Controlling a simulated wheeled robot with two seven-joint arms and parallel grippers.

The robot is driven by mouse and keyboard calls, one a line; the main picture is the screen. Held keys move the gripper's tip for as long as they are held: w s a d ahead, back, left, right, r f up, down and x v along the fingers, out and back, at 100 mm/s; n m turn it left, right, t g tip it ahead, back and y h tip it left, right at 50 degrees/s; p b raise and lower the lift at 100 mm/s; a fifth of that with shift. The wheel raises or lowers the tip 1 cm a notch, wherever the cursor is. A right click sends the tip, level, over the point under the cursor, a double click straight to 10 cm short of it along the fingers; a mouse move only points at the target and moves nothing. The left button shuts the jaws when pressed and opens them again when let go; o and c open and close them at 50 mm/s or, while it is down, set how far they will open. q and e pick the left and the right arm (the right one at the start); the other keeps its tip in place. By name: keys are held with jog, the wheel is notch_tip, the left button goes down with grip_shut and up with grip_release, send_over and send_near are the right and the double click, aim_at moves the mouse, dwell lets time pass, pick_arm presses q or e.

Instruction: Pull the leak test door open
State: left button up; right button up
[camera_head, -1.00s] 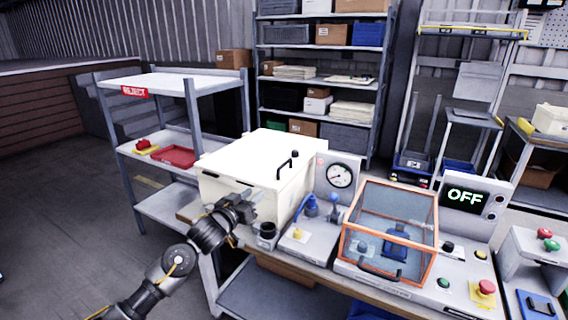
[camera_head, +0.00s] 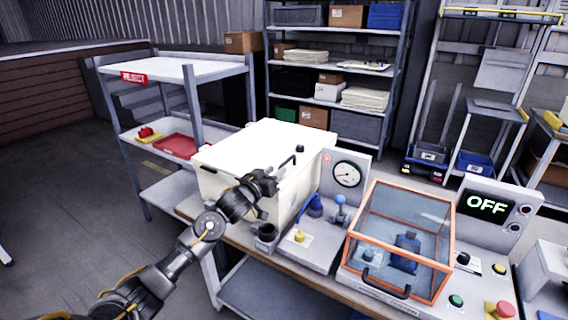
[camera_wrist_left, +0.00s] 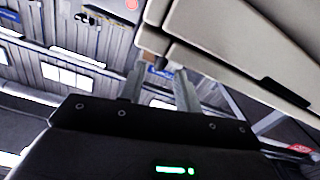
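A large cream box (camera_head: 262,146) with a black bar handle (camera_head: 288,172) stands at the left end of the bench, beside a panel with a round pressure gauge (camera_head: 347,174). It looks shut; no label names it as the leak test door. My left gripper (camera_head: 278,183) is at the box's front, near the handle's lower end. In the left wrist view the two fingers (camera_wrist_left: 160,90) are apart, just below the cream box edge (camera_wrist_left: 245,45). A small dark part shows near their tips; I cannot tell whether they touch it. My right gripper is out of view.
An orange-framed clear cover (camera_head: 400,240) with a black handle is right of the gauge station, by a screen (camera_head: 487,205) reading OFF. A blue lever (camera_head: 314,205) and a black cup (camera_head: 266,232) are near my gripper. A reject shelf (camera_head: 178,70) stands left.

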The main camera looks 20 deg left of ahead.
aim_at(283, 164)
pick_arm(q)
jog(key=w, duration=0.3)
jog(key=w+d, duration=0.1)
jog(key=w, duration=0.1)
jog(key=shift+w+p, duration=0.3)
jog(key=shift+p, duration=0.05)
grip_shut()
